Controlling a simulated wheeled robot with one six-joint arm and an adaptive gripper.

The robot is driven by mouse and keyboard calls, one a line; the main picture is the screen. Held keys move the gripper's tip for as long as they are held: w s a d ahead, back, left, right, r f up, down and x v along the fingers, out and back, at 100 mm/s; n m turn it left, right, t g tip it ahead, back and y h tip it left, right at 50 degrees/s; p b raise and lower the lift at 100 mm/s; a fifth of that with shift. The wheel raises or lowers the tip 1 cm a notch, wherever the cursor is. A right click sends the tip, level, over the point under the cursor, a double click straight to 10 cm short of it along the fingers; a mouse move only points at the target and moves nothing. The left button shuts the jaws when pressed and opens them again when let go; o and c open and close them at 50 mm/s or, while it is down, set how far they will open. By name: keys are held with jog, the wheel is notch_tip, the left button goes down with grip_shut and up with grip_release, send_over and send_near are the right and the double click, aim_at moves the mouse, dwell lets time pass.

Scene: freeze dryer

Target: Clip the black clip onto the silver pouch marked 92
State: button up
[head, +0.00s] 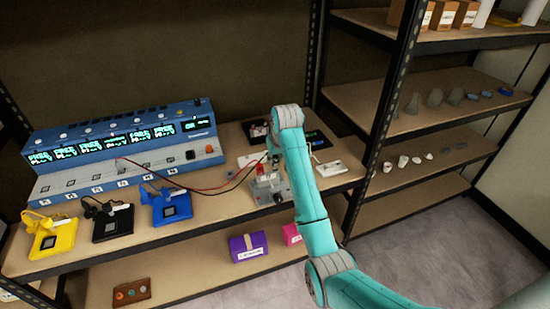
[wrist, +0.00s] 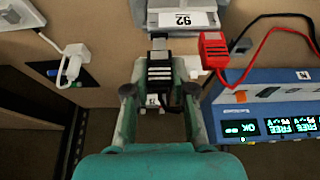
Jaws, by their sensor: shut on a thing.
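The silver pouch marked 92 (wrist: 188,19) lies on the shelf at the top of the wrist view, with a white label. In the head view the pouch (head: 268,190) is partly hidden by my arm. My gripper (wrist: 160,88) is shut on the black clip (wrist: 160,70), just short of the pouch's edge. A small metal tab (wrist: 158,43) of the pouch lines up with the clip's front; I cannot tell whether the clip's jaws are around it. The red clip (wrist: 213,48) sits at the pouch's other tab, beside my gripper. In the head view my gripper (head: 274,152) is over the shelf.
A blue charger unit (head: 125,145) with several lit displays stands at the left. Red and black wires (head: 215,190) run to the work spot. A white plug (wrist: 73,63) is at the left.

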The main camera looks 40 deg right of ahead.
aim_at(276, 161)
jog(key=shift+f, duration=1.2)
dwell(0.4)
jog(key=o, duration=1)
jog(key=shift+r, duration=0.1)
jog(key=v, duration=0.7)
jog(key=shift+s+r, duration=0.15)
